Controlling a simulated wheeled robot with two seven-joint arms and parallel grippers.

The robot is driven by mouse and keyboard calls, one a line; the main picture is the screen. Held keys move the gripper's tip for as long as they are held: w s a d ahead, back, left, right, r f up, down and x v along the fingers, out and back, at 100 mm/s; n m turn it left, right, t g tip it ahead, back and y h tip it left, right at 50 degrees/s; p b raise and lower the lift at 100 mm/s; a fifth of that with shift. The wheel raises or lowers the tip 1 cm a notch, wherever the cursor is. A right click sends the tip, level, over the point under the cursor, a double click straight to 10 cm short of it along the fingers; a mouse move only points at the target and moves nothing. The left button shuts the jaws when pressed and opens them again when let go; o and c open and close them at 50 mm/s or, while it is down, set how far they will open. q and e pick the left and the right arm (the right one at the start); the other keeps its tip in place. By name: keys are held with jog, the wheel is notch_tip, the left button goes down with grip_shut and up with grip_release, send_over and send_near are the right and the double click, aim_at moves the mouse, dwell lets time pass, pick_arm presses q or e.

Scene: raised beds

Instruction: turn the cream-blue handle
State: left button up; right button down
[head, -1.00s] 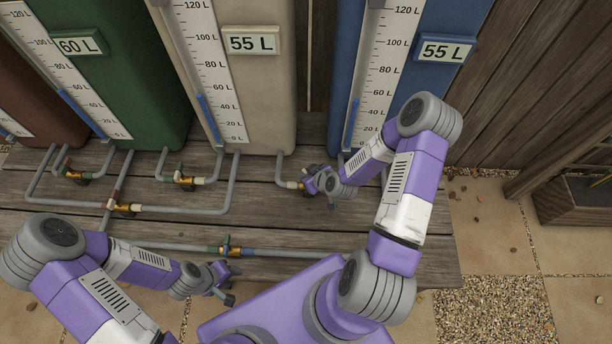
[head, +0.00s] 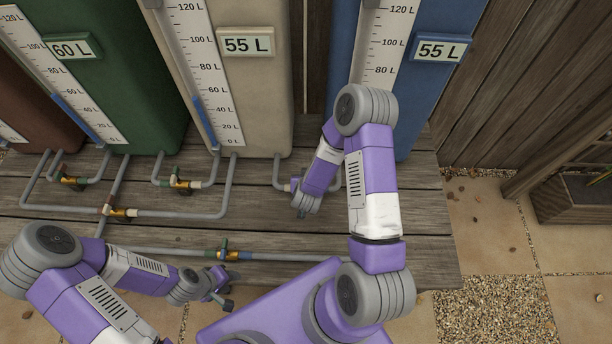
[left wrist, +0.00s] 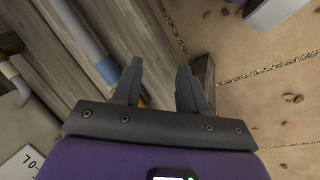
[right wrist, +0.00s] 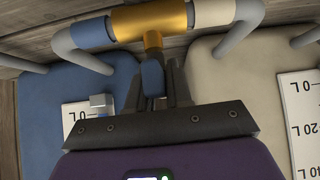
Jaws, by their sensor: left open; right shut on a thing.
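The cream-blue handle (right wrist: 153,78) is a short blue lever on a brass valve (right wrist: 150,20) in the right wrist view. The valve's pipe has a blue collar at one end and a cream collar at the other. The lever points across the pipe. My right gripper (right wrist: 157,84) is shut on the lever, one finger on each side. In the head view my right wrist covers this valve. My left gripper (head: 222,293) is open and empty, low in front of the deck's edge; its spread fingers show in the left wrist view (left wrist: 160,78).
The cream tank (head: 262,110) and the blue tank (head: 408,138) stand behind, both with displays reading 55 L. A green tank (head: 150,110) reads 60 L. Other brass valves (head: 183,184) sit on grey pipes along the wooden deck (head: 410,215).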

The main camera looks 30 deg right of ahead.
jog(key=shift+s+f, duration=0.1)
dwell(0.4)
jog(key=c, duration=1.1)
grip_release()
jog(key=p+v, duration=0.2)
jog(key=v, duration=0.5)
jog(key=shift+s+a+r, duration=0.1)
jog(key=shift+a+r, duration=0.05)
jog(key=shift+r, duration=0.1)
